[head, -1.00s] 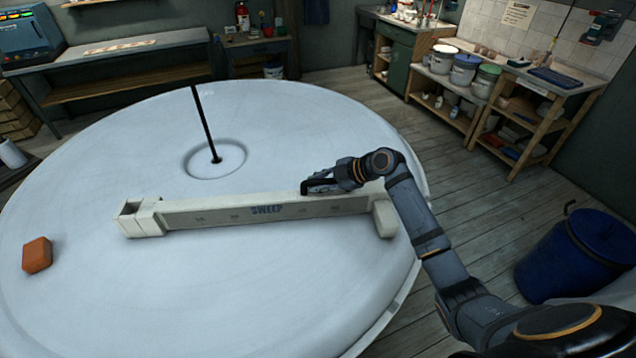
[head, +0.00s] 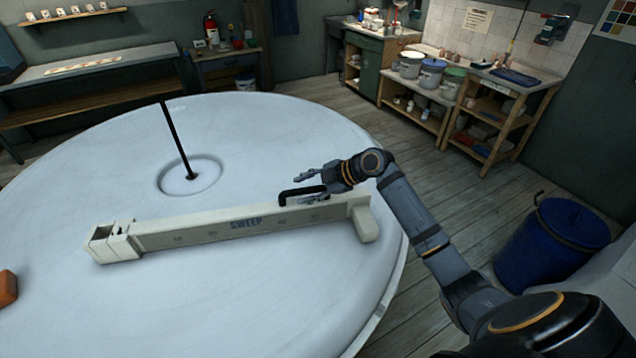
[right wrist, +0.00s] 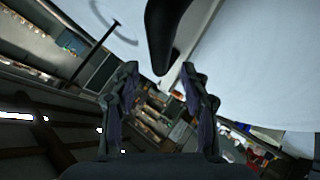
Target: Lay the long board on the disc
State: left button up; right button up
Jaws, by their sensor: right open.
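The long board (head: 190,235) is a pale beam marked SWEEP. It lies flat across the near part of the big white disc (head: 260,300), with a square open box at its left end and a block at its right end. A black handle (head: 290,193) stands on its upper side; it also shows in the right wrist view (right wrist: 163,35). My right gripper (head: 299,189) is open at this handle, one finger on each side in the head view. My left gripper is not in view.
A thin black rod (head: 178,140) rises from the disc's hub behind the board. An orange block (head: 6,288) sits at the left edge. A blue bin (head: 552,243) stands on the floor at right. Benches and shelves line the walls. The disc in front of the board is clear.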

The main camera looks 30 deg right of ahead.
jog(key=v, duration=0.8)
jog(key=shift+r, duration=0.3)
jog(key=shift+s+d, duration=0.1)
jog(key=shift+s, duration=0.05)
